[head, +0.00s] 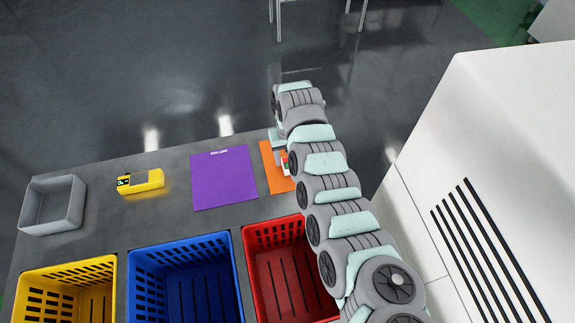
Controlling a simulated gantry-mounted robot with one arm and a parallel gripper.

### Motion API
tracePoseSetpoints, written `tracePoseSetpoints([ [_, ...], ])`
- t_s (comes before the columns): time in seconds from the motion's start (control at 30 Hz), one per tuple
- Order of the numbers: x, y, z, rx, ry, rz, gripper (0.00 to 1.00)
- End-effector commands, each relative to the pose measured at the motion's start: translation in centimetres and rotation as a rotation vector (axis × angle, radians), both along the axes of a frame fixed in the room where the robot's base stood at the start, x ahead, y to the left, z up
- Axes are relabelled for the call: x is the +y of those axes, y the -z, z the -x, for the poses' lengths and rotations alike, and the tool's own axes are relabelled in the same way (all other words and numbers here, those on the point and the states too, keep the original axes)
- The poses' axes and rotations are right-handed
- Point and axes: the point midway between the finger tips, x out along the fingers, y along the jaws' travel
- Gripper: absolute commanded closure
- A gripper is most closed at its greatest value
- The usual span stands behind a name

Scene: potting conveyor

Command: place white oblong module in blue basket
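A small white object (286,169), which looks like the white oblong module, shows beside my arm over the orange mat (285,185). Most of it is hidden by my arm, so I cannot tell its full shape. My gripper (280,160) points down over the orange mat, right at the white object. Its fingers are small and partly hidden, and I cannot tell whether they are open or shut on it. The blue basket (180,249) stands at the front, between the yellow and red baskets. Its visible inside is empty.
A yellow basket (68,270) and a red basket (275,235) flank the blue one. A purple mat (224,178), a yellow device (142,182) and an empty grey bin (52,205) lie along the grey table (105,215). A large white cabinet (480,130) stands right of my arm.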

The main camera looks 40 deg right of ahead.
Motion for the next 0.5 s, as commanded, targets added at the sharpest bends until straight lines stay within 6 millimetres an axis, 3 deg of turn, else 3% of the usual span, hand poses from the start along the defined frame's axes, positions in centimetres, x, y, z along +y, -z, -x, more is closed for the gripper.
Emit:
tracePoseSetpoints([
  [0.37, 0.4, 4.4, -0.1, 0.004, -0.001, -0.001, 0.44],
  [0.5, 0.4, 5.0, -0.1, 0.001, 0.0, 0.0, 0.44],
])
